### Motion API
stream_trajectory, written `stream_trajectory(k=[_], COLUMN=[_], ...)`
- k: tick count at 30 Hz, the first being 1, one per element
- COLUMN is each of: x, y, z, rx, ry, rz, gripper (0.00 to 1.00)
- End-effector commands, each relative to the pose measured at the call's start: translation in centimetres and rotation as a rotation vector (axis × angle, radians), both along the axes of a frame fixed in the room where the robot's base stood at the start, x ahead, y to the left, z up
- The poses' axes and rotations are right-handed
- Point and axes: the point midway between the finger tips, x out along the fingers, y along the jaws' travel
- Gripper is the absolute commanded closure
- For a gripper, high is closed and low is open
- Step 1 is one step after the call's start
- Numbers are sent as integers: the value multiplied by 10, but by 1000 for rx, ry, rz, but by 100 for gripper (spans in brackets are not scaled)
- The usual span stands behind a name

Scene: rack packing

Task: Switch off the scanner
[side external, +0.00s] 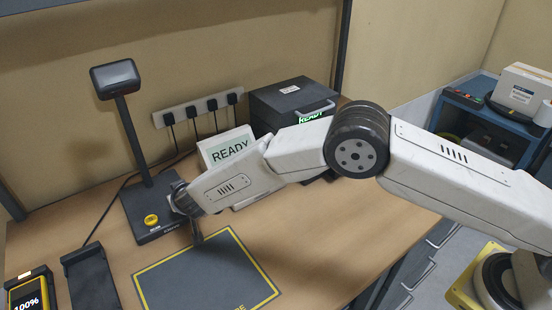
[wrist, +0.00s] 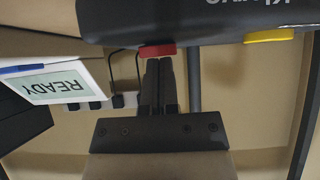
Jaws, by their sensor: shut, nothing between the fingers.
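The scanner has a dark head (side external: 115,76) on a post above a flat dark base (side external: 135,205) with a yellow button (side external: 151,219). My gripper (side external: 198,238) is low beside the right front of the base. In the wrist view, the base (wrist: 200,20) fills the top, with the yellow button (wrist: 268,36) and a red part (wrist: 157,51) at its edge. My shut, empty gripper (wrist: 159,62) points straight at the red part. Its tips are right by it; I cannot tell whether they touch. The red part is hidden in the side view.
A white READY display (side external: 228,148) and a dark printer-like box (side external: 292,103) stand behind my arm. A power strip (side external: 197,108) is on the wall. A yellow-edged mat (side external: 205,275) lies in front, with a handheld device (side external: 28,292) and dark cradle (side external: 90,280) at left.

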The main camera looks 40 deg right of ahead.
Motion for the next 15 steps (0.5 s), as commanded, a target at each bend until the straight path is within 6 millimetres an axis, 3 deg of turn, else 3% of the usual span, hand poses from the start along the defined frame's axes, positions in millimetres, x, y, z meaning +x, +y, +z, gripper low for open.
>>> stream_trajectory(k=[15], x=[6], y=[0], z=[1], rx=[1], ry=[0], rz=[-1], gripper=[100])
